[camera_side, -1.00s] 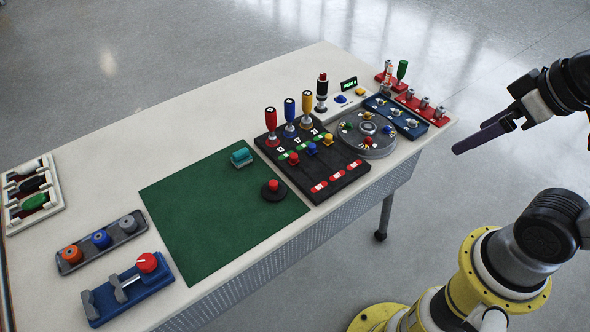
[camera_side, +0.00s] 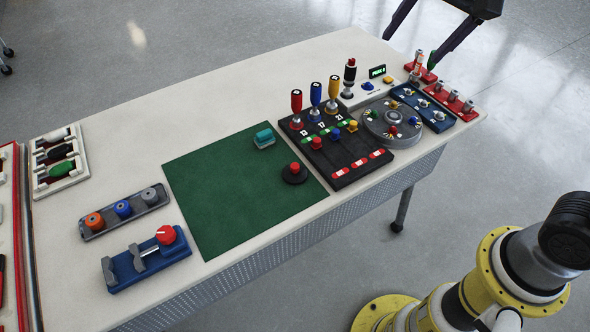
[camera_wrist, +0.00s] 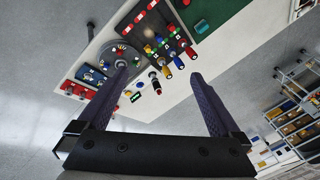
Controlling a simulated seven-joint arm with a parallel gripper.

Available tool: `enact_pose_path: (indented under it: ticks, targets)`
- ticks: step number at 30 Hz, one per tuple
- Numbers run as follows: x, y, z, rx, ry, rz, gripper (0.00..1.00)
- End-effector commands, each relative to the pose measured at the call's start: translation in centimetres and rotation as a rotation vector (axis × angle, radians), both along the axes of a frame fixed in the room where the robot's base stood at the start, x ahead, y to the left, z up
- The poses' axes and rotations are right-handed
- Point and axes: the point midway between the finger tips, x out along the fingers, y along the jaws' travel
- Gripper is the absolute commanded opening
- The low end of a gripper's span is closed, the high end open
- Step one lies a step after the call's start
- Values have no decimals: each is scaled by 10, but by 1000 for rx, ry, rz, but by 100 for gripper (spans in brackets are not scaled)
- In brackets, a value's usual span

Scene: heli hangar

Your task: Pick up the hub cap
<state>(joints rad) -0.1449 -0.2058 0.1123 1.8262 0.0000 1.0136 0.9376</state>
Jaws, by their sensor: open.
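No part is labelled as the hub cap. A black round disc with a red knob (camera_side: 294,173) lies on the green mat (camera_side: 225,195) near its right edge, and it may be the hub cap. A grey round hub plate (camera_side: 378,135) with a raised centre and several coloured pegs stands to the right; it also shows in the wrist view (camera_wrist: 108,62). My gripper (camera_side: 409,53) is open and empty, pointing down above the table's far right end. In the wrist view its fingers (camera_wrist: 159,70) are wide apart. The black disc is not clearly visible there.
Upright red, blue and yellow handles (camera_side: 315,100) stand on a black panel beside the mat. A black and red post (camera_side: 349,76) stands behind them. A teal block (camera_side: 264,138) sits on the mat. The mat's left part is clear.

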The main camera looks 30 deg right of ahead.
Motion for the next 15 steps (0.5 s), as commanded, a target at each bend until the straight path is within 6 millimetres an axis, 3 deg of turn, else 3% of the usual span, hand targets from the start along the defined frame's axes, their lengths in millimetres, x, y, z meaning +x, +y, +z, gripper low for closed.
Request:
enact_pose_path:
  ticks: [1,3,9,15]
  targets:
    - [22,12,-10,12,35,-19,100]
    - [46,28,-22,27,73,-49,100]
    - [104,80,-81,31,192,-91,100]
    - [130,127,-156,-12,302,-44,100]
